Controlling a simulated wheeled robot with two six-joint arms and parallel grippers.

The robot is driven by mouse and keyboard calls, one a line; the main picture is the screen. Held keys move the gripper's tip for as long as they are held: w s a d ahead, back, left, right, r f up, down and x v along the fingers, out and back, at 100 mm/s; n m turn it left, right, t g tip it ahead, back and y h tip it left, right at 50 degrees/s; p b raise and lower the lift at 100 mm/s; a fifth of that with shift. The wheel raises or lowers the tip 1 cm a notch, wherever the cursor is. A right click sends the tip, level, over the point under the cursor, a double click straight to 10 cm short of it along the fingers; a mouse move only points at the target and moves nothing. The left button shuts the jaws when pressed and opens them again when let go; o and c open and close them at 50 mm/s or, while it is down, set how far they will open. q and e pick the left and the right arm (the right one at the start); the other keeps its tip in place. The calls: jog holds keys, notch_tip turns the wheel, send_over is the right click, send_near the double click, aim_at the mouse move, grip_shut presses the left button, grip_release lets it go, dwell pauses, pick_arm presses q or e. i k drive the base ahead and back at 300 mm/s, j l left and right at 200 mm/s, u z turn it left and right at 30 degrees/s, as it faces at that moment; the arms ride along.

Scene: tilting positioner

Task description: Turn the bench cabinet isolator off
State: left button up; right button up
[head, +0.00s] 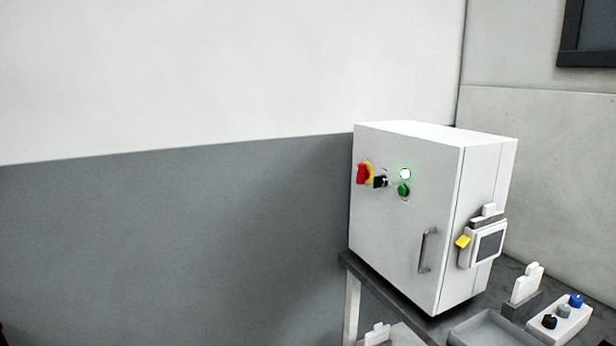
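The bench cabinet (396,231) is a white box standing on a dark-topped bench at the right. Its isolator (363,174) is a red handle on a yellow plate, high on the left of the front face. Right of it are a black knob (381,182), a lit white lamp (405,174) and a green button (403,190). A grey bar handle (427,250) is lower on the same face. The isolator's exact angle is too small to tell. Neither of my grippers shows in the head view.
A device with a grey screen (489,247) and a yellow part is on the cabinet's right side. On the bench (496,290) are a grey tray (487,331), a white bracket (527,284) and a white box with several knobs (546,326). Left of the cabinet is bare wall.

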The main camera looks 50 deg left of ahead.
aim_at(363, 173)
jog(key=u, duration=1.4)
